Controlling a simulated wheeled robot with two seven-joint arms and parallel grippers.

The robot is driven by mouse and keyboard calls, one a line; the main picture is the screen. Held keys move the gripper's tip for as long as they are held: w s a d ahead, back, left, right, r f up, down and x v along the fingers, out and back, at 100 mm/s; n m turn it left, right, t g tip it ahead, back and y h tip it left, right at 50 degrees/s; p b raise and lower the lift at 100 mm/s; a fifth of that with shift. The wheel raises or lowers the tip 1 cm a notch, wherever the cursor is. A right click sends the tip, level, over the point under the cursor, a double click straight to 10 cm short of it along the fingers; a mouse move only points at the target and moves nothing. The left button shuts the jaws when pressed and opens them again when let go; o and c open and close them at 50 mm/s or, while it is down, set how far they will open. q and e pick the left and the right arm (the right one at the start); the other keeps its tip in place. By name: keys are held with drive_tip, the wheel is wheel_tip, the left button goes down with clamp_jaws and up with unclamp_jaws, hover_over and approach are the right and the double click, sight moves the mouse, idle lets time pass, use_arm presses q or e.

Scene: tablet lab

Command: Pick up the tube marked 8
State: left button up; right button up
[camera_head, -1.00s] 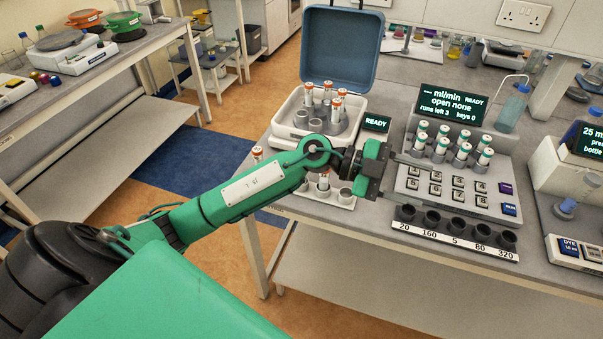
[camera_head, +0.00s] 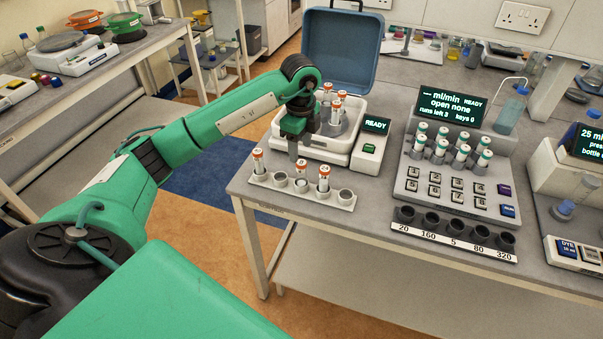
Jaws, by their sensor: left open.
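A white rack (camera_head: 312,196) at the bench's front left edge holds three upright orange-capped tubes: one at the left (camera_head: 258,162), one in the middle (camera_head: 301,175) and one to its right (camera_head: 324,178). The middle tube's cap looks marked 8, but the print is small. My left gripper (camera_head: 294,157) points down above the rack, close to the middle tube's top. It is open and empty. Whether its fingers are around or behind that tube cannot be told. My right gripper is out of view.
Behind the rack stands a white centrifuge (camera_head: 354,122) with its blue lid (camera_head: 345,48) raised and several tubes inside, partly behind my arm. To the right is a keypad pump unit (camera_head: 455,185) with several green-capped tubes. The rack has empty holes.

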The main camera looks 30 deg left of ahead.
sight(302, 163)
use_arm(q)
wheel_tip(302, 163, down, 5)
drive_tip(key=shift+p, duration=0.5)
drive_tip(key=shift+d+f+p, duration=0.15)
drive_tip(key=shift+f+p, duration=0.35)
wheel_tip(302, 163, down, 4)
drive_tip(key=shift+w+r+p, duration=0.1)
drive_tip(key=shift+r+p, duration=0.15)
drive_tip(key=shift+p, duration=0.55)
drive_tip(key=shift+f, duration=0.45)
drive_tip(key=c, duration=1)
drive_tip(key=shift+c, duration=0.3)
